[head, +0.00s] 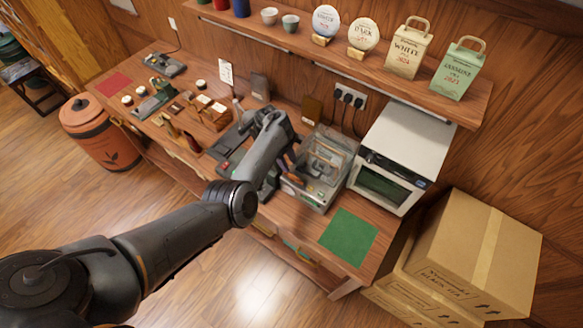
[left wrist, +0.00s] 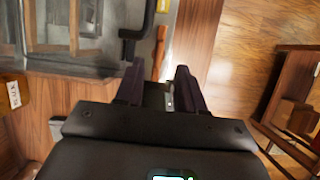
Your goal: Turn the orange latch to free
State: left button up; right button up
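A grey machine with a clear, box-like cover (head: 325,165) stands on the bench left of the white oven. An orange strip, which looks like the orange latch (left wrist: 160,52), shows on the machine's edge in the left wrist view, just beyond my fingertips. My left gripper (left wrist: 160,78) has its two dark fingers apart, with nothing clearly held between them. In the head view my left gripper (head: 287,162) is at the machine's left side, partly hidden by my arm. Whether a finger touches the latch I cannot tell. My right gripper is not in view.
A black handle (left wrist: 136,38) is on the machine near the orange strip. A white oven (head: 402,150) stands to the machine's right. A green mat (head: 348,236) lies clear in front. Small tea tools crowd the bench to the left. A shelf (head: 340,65) hangs above.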

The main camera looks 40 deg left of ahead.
pick_arm(q)
jog(key=v, duration=0.4)
jog(key=shift+r, duration=0.2)
dwell(0.3)
